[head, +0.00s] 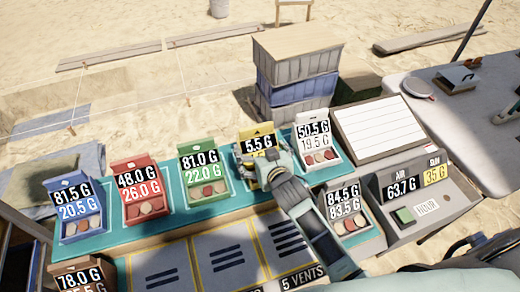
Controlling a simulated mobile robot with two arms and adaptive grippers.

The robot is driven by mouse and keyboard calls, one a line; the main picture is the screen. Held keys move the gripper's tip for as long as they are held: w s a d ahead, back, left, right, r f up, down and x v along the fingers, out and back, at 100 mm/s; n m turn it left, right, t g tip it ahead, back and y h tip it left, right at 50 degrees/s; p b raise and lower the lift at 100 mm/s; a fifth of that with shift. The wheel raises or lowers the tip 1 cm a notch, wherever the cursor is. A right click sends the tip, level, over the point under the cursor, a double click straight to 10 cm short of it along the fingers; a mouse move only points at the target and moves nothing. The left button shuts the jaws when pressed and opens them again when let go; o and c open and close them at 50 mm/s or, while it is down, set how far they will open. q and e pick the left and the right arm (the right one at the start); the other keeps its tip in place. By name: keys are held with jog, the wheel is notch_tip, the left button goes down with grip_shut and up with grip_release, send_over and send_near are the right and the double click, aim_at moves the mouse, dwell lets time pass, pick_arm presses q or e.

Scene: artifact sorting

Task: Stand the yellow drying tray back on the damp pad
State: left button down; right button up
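The yellow drying tray (247,133) stands in the row of colored trays at the back of the bench, between the green and white trays. Its sign reads 5.5 G, and its lower front is hidden behind my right gripper. My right gripper (256,172) is at the front of the yellow tray, its arm coming from the lower right. The fingers are small and overlap the tray, so I cannot tell whether they grip it. A teal strip (170,221) runs under the row; I cannot tell whether it is the damp pad. My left gripper is not in view.
Blue (66,207), red (125,181), green (190,163) and white (317,148) trays flank the yellow one, close together. Stacked crates (297,66) stand behind. A grey scale unit (450,202) is at right. Flat yellow-outlined panels (216,256) lie in front.

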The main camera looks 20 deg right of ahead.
jog(key=shift+r, duration=0.1)
jog(key=shift+s, duration=0.3)
jog(key=b+v, duration=0.1)
jog(key=v, duration=1)
jog(key=shift+s+r, duration=0.2)
